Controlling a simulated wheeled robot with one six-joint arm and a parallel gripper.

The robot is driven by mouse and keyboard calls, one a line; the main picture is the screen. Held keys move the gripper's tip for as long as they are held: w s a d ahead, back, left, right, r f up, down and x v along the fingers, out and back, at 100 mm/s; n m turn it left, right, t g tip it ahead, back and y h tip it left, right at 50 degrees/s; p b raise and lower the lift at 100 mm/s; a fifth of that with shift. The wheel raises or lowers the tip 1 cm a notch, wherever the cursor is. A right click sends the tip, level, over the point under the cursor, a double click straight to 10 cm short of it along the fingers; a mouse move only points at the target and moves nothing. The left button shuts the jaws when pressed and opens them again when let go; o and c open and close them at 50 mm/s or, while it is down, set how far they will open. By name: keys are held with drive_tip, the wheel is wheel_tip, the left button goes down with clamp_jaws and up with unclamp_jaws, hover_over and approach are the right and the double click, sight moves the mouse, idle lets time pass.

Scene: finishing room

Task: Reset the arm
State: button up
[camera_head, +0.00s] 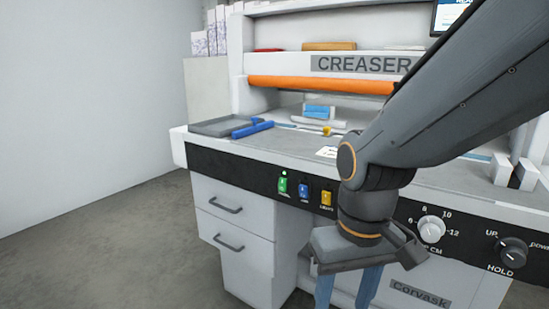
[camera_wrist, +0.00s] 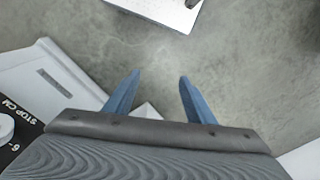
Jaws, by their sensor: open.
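My gripper (camera_head: 342,288) hangs in front of the creaser machine (camera_head: 215,143), with its fingers pointing down past the front panel. In the wrist view its two blue fingers (camera_wrist: 158,95) are spread apart with nothing between them, and grey floor shows beyond. My arm reaches in from the upper right of the head view and bends down at a joint before the panel. The lower ends of the fingers are cut off by the bottom edge in the head view.
The front panel carries green (camera_head: 283,185), blue (camera_head: 305,192) and yellow (camera_head: 326,198) switches, a white dial (camera_head: 431,229) and a black knob (camera_head: 513,251). A grey tray (camera_head: 210,127) and a blue tool (camera_head: 253,129) lie on the tabletop. White drawers (camera_head: 234,226) stand below. Floor at left is clear.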

drive_tip(key=d+r+m+p, duration=0.2)
drive_tip(key=d+r+p, duration=0.6)
drive_tip(key=p, duration=0.6)
drive_tip(key=shift+s+r+m+h+p, duration=0.2)
drive_tip(key=shift+r+m+h+p, duration=0.05)
drive_tip(key=shift+m+h+p, duration=0.1)
idle(0.8)
